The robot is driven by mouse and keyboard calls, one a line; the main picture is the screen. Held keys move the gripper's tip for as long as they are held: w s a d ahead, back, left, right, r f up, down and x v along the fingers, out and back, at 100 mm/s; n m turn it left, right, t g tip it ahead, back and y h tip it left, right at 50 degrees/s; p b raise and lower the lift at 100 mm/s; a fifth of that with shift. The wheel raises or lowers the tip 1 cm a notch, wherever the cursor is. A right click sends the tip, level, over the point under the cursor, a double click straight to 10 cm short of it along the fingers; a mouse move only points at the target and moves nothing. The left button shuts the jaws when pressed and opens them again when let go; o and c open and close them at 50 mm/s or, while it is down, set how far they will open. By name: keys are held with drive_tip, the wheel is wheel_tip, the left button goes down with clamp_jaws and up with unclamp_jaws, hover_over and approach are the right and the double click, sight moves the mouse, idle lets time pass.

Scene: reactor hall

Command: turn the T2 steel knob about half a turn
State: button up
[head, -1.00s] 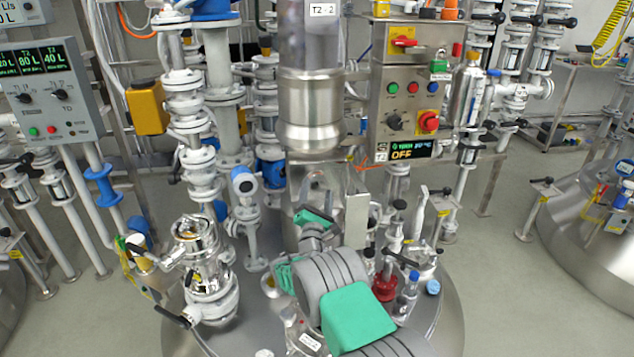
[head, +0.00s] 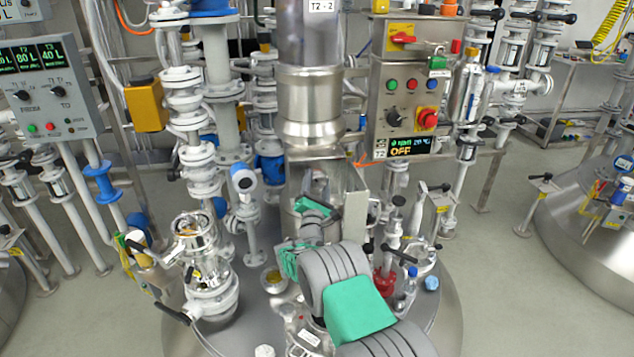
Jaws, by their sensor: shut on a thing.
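The steel vessel labelled T2 - 2 stands in the middle, with a tall steel column (head: 309,100) above its lid (head: 268,322). My gripper (head: 326,209) is at the steel housing (head: 352,178) at the foot of this column. My grey wrist with green pads covers much of that spot. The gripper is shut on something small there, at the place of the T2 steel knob. The knob itself is hidden behind my gripper and wrist, so its angle cannot be seen.
A control box (head: 410,95) with buttons and a display reading OFF stands right of the column. A glass-and-steel valve (head: 205,265) stands left on the lid. A red-based valve (head: 384,284) and a blue-capped fitting (head: 410,282) stand close right of my arm.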

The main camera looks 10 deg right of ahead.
drive_tip(key=c, duration=0.3)
drive_tip(key=shift+f+m+b, duration=0.15)
drive_tip(key=shift+m+b, duration=0.25)
drive_tip(key=shift+f+m+g+h+b, duration=0.1)
drive_tip(key=shift+m+g+h+b, duration=0.4)
drive_tip(key=shift+m+b, duration=0.5)
drive_tip(key=m+g+b, duration=0.1)
drive_tip(key=m+b, duration=0.1)
drive_tip(key=m, duration=0.2)
drive_tip(key=shift+h, duration=0.3)
drive_tip(key=shift+m+g+b, duration=0.6)
drive_tip(key=shift+m+g, duration=0.3)
drive_tip(key=shift+m, duration=1)
drive_tip(key=o, duration=1.3)
drive_tip(key=shift+r, duration=0.2)
drive_tip(key=shift+c, duration=0.2)
